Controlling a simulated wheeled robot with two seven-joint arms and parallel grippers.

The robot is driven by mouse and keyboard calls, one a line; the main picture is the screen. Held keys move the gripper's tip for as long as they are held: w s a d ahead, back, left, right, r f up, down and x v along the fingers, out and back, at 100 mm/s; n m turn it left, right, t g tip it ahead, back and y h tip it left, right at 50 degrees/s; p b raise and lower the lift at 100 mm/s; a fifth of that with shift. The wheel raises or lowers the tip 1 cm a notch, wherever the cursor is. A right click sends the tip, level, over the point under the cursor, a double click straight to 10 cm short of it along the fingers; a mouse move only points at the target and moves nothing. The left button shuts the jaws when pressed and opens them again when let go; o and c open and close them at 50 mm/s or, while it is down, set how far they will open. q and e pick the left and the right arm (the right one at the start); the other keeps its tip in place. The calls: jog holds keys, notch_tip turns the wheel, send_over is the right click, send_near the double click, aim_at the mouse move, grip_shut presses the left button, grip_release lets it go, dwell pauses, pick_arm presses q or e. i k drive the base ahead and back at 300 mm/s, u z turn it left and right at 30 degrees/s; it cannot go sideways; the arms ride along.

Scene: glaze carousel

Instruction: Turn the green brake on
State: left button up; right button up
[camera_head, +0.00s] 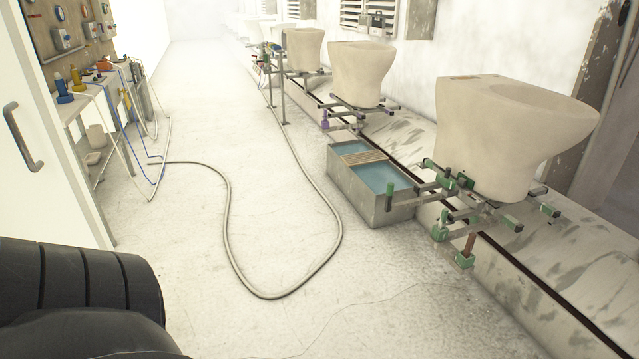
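The stand has several green clamps and end pieces, and a low green block (464,260) with a reddish-brown upright piece (470,243). A large beige ceramic piece (480,140) sits on the stand. Neither gripper is in view; only a black ribbed part of mine shows at the lower left.
A grey trough of blue liquid (345,187) stands left of the green stand. A hose (228,225) loops across the floor. A second stand has a purple handle (325,119). A workbench and white door (60,190) are on the left.

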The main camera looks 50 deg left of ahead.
aim_at(390, 186)
jog(key=u, duration=1.4)
jog(key=i, duration=3.35)
jog(key=z, duration=0.35)
